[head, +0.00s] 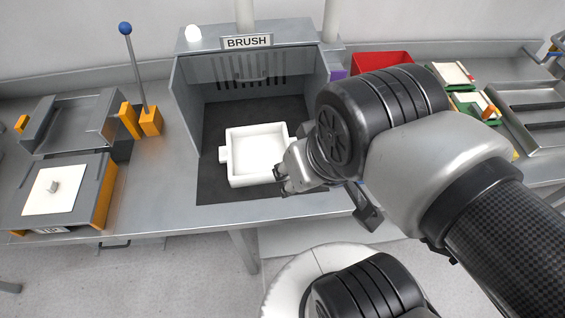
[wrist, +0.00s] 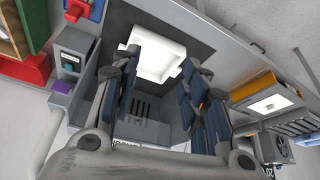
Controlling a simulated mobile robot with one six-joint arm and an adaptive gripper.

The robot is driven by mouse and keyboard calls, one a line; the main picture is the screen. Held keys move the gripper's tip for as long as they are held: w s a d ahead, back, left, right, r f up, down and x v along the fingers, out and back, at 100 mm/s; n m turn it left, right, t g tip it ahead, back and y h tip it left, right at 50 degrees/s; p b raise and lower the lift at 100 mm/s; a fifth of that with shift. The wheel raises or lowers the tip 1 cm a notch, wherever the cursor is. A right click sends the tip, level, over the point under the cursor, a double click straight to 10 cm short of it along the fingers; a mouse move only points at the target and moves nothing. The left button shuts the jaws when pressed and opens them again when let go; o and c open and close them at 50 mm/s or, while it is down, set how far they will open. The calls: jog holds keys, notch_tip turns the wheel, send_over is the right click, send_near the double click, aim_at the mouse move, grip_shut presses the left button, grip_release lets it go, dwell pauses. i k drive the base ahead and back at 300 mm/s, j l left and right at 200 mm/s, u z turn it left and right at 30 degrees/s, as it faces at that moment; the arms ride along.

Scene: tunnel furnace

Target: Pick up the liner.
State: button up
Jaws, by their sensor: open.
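A white, square, shallow open tray (head: 257,153) with a small tab on its left side lies on the dark mat (head: 222,188) in the brush booth. It also shows beyond my fingers in the wrist view (wrist: 156,57). No separate sheet can be made out inside it, and I cannot tell which white piece is the liner. A flat pale square plate (head: 47,203) with a grey knob lies on the fixture at the left. My gripper (head: 281,181) is open and empty at the tray's right front corner; its fingers (wrist: 160,62) are spread apart. My wrist hides part of the booth's right side.
The booth (head: 187,95) has side walls and a BRUSH sign (head: 248,41). A blue-knobbed lever (head: 137,80) stands left of it. A red bin (head: 378,61), green trays with pale plates (head: 454,75) and a metal tray (head: 540,122) are at the right. The front mat is clear.

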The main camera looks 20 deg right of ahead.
aim_at(55, 190)
jog(key=i, duration=0.4)
jog(key=k+l, duration=0.35)
jog(key=l+u, duration=0.1)
jog(key=u, duration=0.3)
jog(key=l+u, duration=0.1)
jog(key=u, duration=0.75)
jog(key=i+u, duration=0.45)
jog(key=i+j, duration=0.35)
jog(key=i, duration=0.15)
jog(key=i+j, duration=0.35)
jog(key=i, duration=0.15)
jog(key=i+j, duration=0.3)
jog(key=i, duration=0.2)
